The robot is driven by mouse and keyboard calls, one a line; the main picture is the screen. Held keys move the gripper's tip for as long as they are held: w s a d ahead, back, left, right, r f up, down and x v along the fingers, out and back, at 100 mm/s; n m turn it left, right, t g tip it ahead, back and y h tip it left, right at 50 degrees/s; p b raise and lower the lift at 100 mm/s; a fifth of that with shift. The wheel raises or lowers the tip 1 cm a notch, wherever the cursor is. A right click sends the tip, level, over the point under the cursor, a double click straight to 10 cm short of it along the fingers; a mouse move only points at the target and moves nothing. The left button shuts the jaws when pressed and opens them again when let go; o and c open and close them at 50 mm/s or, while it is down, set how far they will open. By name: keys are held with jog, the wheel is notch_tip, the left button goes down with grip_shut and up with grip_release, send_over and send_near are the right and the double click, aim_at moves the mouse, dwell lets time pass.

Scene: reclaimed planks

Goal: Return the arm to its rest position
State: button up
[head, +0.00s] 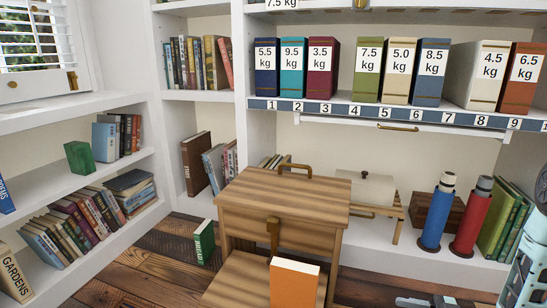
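A pale, dark-spotted part, which looks like a link of my arm, shows at the right edge. Small grey and black parts show at the bottom edge right of centre; I cannot tell what they are. Nothing is seen being held.
A wooden step-like stand (283,191) is in front, with an orange book (293,284) on its lower level. A green book (204,242) stands on the plank floor. Numbered, weight-labelled books line the shelf (340,107). Blue (437,213) and red (472,218) cylinders stand at right.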

jog(key=w+a+r+h+p, duration=0.3)
jog(key=w+a+r+h, duration=0.35)
jog(key=w, duration=0.25)
jog(key=a+r+m+h+p, duration=0.2)
jog(key=a+r+h+p, duration=0.15)
jog(key=r, duration=0.55)
jog(key=s+a+r+m+g+h+p, duration=0.2)
jog(key=s+r, duration=0.4)
jog(key=s, duration=0.4)
jog(key=s+a+r+m+g+h+p, duration=0.1)
jog(key=s+a+r+g+h+p, duration=0.1)
jog(key=s+r, duration=0.6)
jog(key=s+a+r+m+g+h+p, duration=0.2)
jog(key=s+a+r+h, duration=0.15)
jog(key=s, duration=0.85)
notch_tip(320, 180, up, 38)
jog(key=p, duration=3.7)
jog(key=shift+w+d+y+p, duration=0.35)
jog(key=shift+d+y+p, duration=0.05)
jog(key=shift+d+y, duration=0.05)
